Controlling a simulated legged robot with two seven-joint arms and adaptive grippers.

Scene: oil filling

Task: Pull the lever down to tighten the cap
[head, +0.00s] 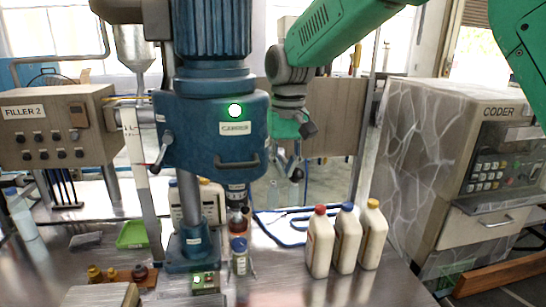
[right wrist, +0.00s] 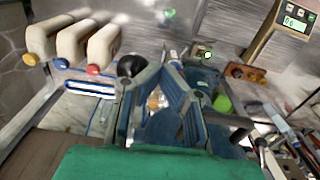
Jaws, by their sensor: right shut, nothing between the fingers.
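The blue capping machine (head: 212,130) stands at the centre of the head view, with a lit green lamp on its front. My right gripper (head: 291,172) hangs at the machine's right side, apart from the left lever, shut and empty. My left gripper is not in view.
Three cream bottles (head: 345,240) with red, blue and yellow caps stand to the right. The coder (head: 490,170) stands far right. The front right bench is clear.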

